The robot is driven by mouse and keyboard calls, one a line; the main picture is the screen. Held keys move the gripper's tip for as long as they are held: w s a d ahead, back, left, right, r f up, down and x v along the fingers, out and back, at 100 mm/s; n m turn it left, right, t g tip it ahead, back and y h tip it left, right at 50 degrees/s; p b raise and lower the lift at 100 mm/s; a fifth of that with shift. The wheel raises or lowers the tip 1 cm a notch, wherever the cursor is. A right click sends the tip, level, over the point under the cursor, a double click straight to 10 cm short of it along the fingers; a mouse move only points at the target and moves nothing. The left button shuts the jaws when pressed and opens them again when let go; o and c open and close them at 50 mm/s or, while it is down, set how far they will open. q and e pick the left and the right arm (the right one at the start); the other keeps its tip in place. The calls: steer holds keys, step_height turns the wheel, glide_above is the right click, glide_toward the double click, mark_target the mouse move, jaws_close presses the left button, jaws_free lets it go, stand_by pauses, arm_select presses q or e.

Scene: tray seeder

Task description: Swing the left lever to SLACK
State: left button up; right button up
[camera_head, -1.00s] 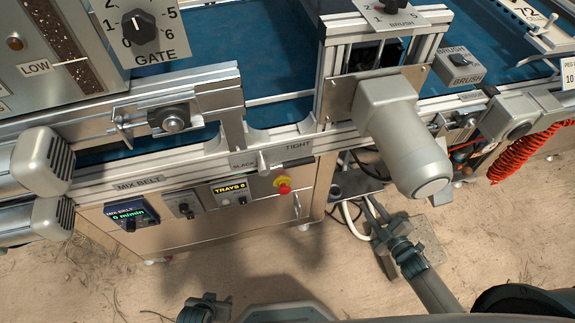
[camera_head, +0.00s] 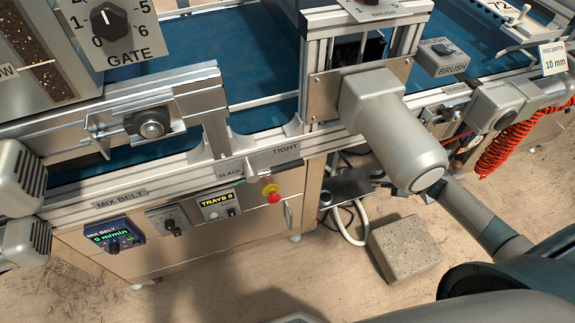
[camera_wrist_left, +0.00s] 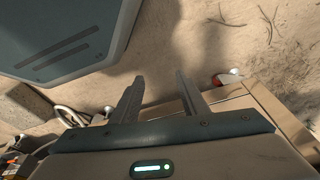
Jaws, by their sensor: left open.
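The small grey lever (camera_head: 250,168) is on the front rail of the machine, between the SLACK label (camera_head: 229,172) on its left and the TIGHT label (camera_head: 286,150) on its right. I cannot tell exactly which mark it points to. My left gripper (camera_wrist_left: 159,76) is open and empty in the left wrist view, with bare floor between its fingers. It is out of the head view, and nothing shows it touching the lever.
The grey motor (camera_head: 395,130) juts out right of the lever. Below the lever are a red and yellow stop button (camera_head: 271,193), the TRAYS display (camera_head: 217,205) and the MIX BELT display (camera_head: 114,234). A stone-like block (camera_head: 405,248) lies on the floor. The floor in front is open.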

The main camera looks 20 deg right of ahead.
steer(key=shift+a, duration=0.1)
steer(key=p, duration=0.3)
glide_toward(290, 166)
steer(key=w+a, duration=0.2)
steer(key=a, duration=0.1)
steer(key=x, duration=0.1)
steer(key=p+x, duration=0.1)
steer(key=x, duration=0.3)
steer(key=shift+s+a, duration=0.15)
steer(key=shift+s, duration=0.1)
arm_select(q)
step_height(290, 166, down, 8)
steer(key=s+t, duration=0.1)
steer(key=shift+d+p, duration=0.15)
steer(key=shift+p, duration=0.25)
arm_select(e)
steer(key=shift+w+a+r, duration=0.1)
steer(key=shift+w+a, duration=0.1)
steer(key=shift+a, duration=0.45)
arm_select(q)
steer(key=shift+s+r, duration=0.1)
arm_select(e)
jaws_close()
